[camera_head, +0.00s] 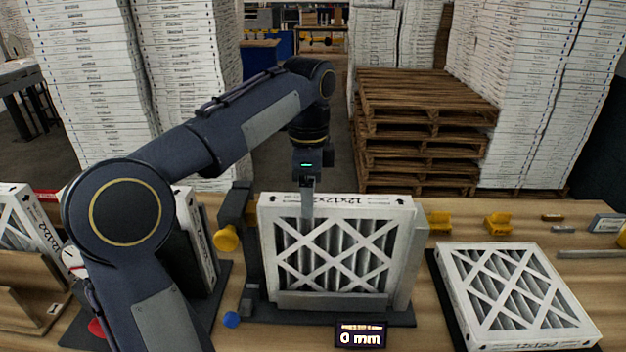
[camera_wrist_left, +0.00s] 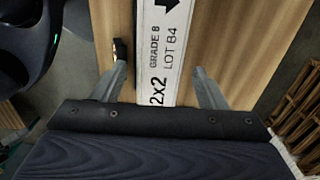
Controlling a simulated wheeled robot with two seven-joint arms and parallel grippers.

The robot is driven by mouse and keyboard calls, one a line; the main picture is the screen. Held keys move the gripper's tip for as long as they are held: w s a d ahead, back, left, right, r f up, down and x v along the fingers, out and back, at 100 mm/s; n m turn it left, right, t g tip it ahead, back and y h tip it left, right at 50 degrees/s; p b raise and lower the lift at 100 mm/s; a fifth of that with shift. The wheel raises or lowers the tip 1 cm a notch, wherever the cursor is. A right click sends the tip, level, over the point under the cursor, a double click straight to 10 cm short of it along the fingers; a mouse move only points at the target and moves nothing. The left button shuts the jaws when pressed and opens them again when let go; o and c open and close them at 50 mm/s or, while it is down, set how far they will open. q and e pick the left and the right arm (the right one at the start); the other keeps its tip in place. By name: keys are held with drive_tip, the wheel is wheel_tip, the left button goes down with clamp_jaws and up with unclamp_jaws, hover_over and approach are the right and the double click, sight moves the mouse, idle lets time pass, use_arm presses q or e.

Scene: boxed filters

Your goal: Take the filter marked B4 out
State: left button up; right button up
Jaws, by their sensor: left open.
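A white-framed pleated filter (camera_head: 338,250) stands upright in a grey holder (camera_head: 330,301) at the middle of the bench. In the left wrist view its top edge (camera_wrist_left: 158,45) reads GRADE 8, LOT B4. My left gripper (camera_head: 307,207) points down at the filter's top edge, left of its middle. In the left wrist view my left gripper (camera_wrist_left: 159,75) is open, with one finger on each side of the edge and gaps showing beside it. My right gripper is in neither view.
A display (camera_head: 360,337) before the holder reads 0 mm. Another filter (camera_head: 510,293) lies flat at the right. More filters (camera_head: 20,230) stand in racks at the left, partly behind my arm. Yellow parts (camera_head: 498,224) and small pieces lie along the back right.

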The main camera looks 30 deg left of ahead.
use_arm(q)
drive_tip(key=shift+f, duration=2.9)
drive_tip(key=c, duration=1.1)
drive_tip(key=shift+c, duration=0.2)
drive_tip(key=shift+s+a+r, duration=0.15)
drive_tip(key=shift+a, duration=0.1)
drive_tip(key=o, duration=0.7)
drive_tip(key=shift+o, duration=0.2)
drive_tip(key=shift+p, duration=0.3)
